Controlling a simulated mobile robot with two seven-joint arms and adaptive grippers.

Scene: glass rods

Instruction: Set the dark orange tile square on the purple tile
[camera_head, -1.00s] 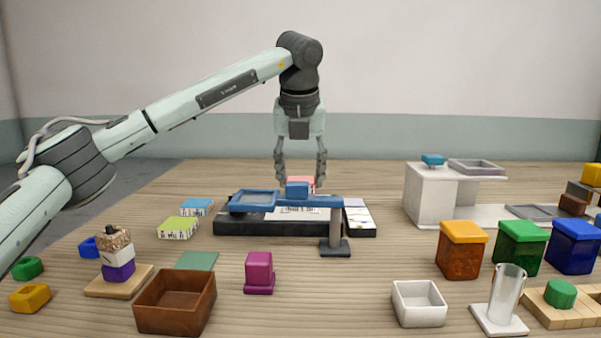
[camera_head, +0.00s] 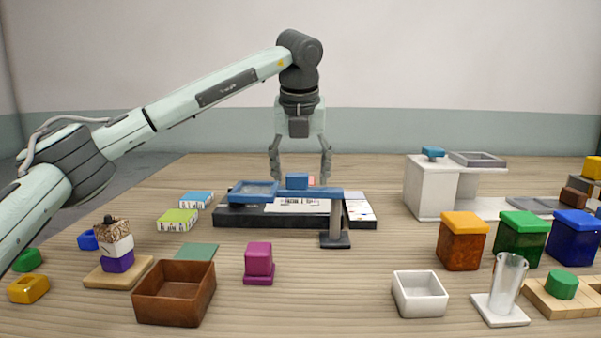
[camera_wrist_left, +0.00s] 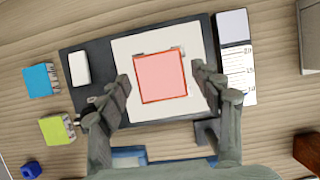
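In the left wrist view a square tile with a pinkish face and dark orange-red edges (camera_wrist_left: 162,76) lies on a white sheet (camera_wrist_left: 125,48) on a black board. It lies between the fingertips of my left gripper (camera_wrist_left: 161,74), with a gap on each side. Small greyish bits show past its upper edge; I cannot tell whether they belong to a purple tile beneath it. In the head view a pink sliver of the tile (camera_head: 311,180) shows behind a blue block, and my left gripper (camera_head: 300,178) is open around it. No purple tile is clearly visible. My right gripper is not in view.
A blue tray and arm on a grey post (camera_head: 335,225) stand in front of the board (camera_head: 230,214). A ruled card (camera_head: 359,208) lies at its right. Lime (camera_head: 178,219) and blue (camera_head: 196,200) boxes are at left. Table right of the board is clear up to the white stand (camera_head: 425,190).

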